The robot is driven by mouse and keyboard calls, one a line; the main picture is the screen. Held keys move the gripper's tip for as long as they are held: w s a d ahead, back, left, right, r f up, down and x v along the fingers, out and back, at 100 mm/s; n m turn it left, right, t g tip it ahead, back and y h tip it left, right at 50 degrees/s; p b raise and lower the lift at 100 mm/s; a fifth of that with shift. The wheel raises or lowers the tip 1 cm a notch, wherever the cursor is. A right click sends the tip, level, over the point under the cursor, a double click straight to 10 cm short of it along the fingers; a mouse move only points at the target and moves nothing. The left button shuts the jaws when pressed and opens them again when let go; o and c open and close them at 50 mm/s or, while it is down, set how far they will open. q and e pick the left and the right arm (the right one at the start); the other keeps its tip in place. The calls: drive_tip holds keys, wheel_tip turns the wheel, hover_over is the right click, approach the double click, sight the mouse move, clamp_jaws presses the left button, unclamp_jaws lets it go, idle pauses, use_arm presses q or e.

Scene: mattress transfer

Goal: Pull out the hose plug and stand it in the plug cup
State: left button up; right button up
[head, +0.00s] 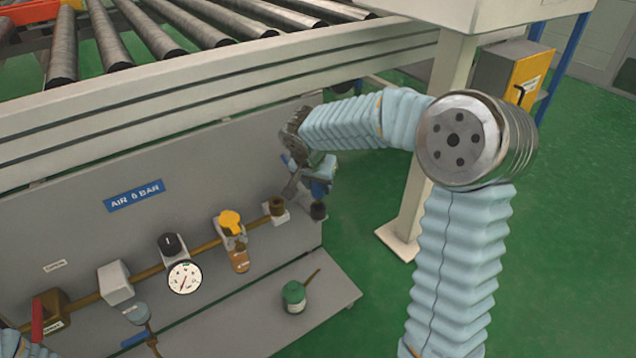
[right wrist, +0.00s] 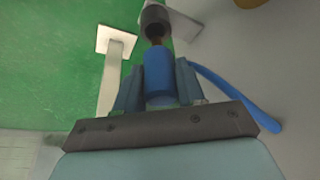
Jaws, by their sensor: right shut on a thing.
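The hose plug (right wrist: 158,78) is a blue cylinder with a brass tip, held between the fingers of my right gripper (right wrist: 158,85). In the head view my right gripper (head: 318,182) is at the right end of the grey panel, partly hiding the plug. A dark round plug cup (head: 318,211) is just below it. In the right wrist view the cup (right wrist: 155,18) shows its opening toward the brass tip; I cannot tell whether the tip is inside. The blue hose (right wrist: 235,97) trails off to the right. My left gripper is out of the head view.
A green pot with a brush (head: 294,296) stands on the lower shelf. The roller conveyor (head: 200,40) is above.

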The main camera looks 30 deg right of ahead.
sight(318, 194)
drive_tip(key=shift+b, duration=0.8)
idle(1.5)
drive_tip(key=shift+f+b, duration=1)
drive_tip(key=shift+b, duration=0.1)
drive_tip(key=shift+f, duration=0.8)
drive_tip(key=o, duration=1.2)
drive_tip(key=shift+r, duration=0.1)
drive_tip(key=p+v, duration=0.3)
drive_tip(key=v, duration=1)
drive_tip(key=shift+s+a+r, duration=0.1)
drive_tip(key=shift+s+r, duration=0.1)
drive_tip(key=shift+r, duration=0.05)
